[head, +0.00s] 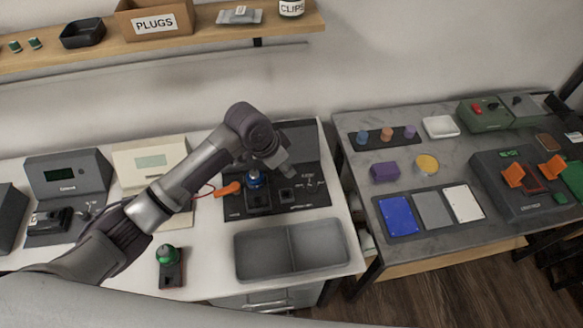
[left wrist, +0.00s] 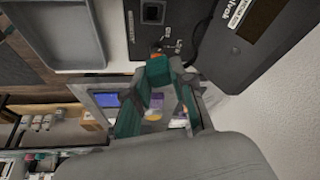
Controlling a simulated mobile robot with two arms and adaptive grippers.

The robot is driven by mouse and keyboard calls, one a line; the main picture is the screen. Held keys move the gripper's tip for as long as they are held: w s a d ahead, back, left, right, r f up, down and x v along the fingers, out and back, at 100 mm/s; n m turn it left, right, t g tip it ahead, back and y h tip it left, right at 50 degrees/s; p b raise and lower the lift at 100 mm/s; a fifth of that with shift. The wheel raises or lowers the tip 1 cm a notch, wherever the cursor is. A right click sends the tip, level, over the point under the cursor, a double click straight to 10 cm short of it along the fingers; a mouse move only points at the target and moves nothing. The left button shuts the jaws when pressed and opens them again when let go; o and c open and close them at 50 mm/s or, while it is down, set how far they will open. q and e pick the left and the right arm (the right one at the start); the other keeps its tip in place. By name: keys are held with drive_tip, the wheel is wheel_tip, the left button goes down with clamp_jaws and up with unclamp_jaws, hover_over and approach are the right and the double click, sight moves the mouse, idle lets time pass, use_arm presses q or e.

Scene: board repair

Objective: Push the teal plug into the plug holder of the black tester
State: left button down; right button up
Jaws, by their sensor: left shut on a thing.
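My left gripper (head: 284,166) is over the tester's panel. In the left wrist view the left gripper (left wrist: 157,82) is shut on the teal plug (left wrist: 158,70), a blocky teal piece with orange at its tip. I cannot pick out the plug in the head view. My right gripper is not in view.
A blue-knobbed black device (head: 256,196) and an orange piece (head: 229,189) sit left of the socket. A grey two-part tray (head: 291,272) stands in front. A green-knobbed device (head: 169,268) is at the front left. A grey table (head: 400,170) stands at the right.

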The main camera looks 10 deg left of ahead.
use_arm(q)
drive_tip(key=shift+w+a, duration=0.15)
drive_tip(key=shift+a, duration=0.05)
drive_tip(key=shift+f+b, duration=1.7)
drive_tip(key=shift+f, duration=2.25)
drive_tip(key=shift+f, duration=0.7)
drive_tip(key=shift+f+p, duration=0.3)
drive_tip(key=shift+f, duration=0.1)
drive_tip(key=shift+f, duration=0.1)
idle(0.4)
drive_tip(key=shift+f, duration=0.55)
idle(0.8)
